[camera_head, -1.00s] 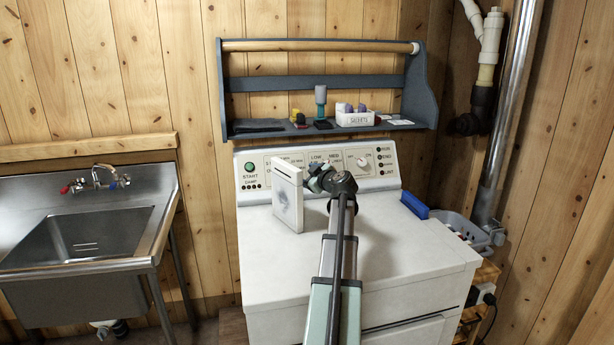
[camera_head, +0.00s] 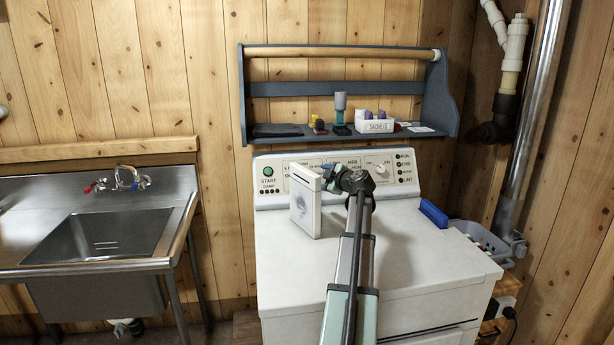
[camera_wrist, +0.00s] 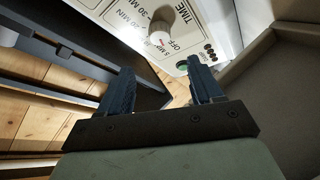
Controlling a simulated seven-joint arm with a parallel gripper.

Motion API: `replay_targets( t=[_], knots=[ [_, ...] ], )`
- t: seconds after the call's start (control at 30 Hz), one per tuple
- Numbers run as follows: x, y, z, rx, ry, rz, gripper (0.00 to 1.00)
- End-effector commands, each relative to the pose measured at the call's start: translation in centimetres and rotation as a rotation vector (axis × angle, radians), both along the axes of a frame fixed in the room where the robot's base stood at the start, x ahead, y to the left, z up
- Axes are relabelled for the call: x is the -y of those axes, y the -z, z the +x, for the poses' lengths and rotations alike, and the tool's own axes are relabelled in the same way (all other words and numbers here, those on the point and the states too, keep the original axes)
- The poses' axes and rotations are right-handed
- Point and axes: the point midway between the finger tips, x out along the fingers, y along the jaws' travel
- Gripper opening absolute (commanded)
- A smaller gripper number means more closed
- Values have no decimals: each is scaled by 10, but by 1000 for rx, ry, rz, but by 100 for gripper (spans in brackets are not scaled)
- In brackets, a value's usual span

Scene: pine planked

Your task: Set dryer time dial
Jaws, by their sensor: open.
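The dryer time dial (camera_wrist: 163,34) is a round grey knob in the wrist view, beside the printed words TIME and OFF and several minute marks. A small reddish mark shows on it; its exact setting is hard to read. My gripper (camera_wrist: 160,66) is open and empty. Its two dark fingers are spread, pointing at the panel, and the dial appears beyond the fingertips, apart from them. In the head view my gripper (camera_head: 331,178) is close in front of the dryer's control panel (camera_head: 400,180), and the time dial is hidden behind the white box and gripper.
A white box (camera_head: 306,205) stands upright on the white dryer (camera_head: 420,255), left of my gripper. A green START button (camera_head: 268,171) and another knob (camera_head: 380,169) flank the area. A blue-grey shelf (camera_head: 350,89) with small items hangs above. A blue brush (camera_head: 433,213) lies at right.

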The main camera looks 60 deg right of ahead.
Motion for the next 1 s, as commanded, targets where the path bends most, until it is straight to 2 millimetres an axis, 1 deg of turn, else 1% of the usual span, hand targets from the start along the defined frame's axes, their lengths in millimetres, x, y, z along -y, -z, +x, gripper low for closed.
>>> replay_targets(
  t=[0.03,0.2,0.5,0.7,1.0],
  knots=[
    [6,2,11,0,-2,2,65],
    [17,9,38,1,-1,2,65],
    [34,20,80,1,1,1,65],
    [39,24,94,1,2,1,65],
    [40,25,98,1,3,1,65]
  ],
)
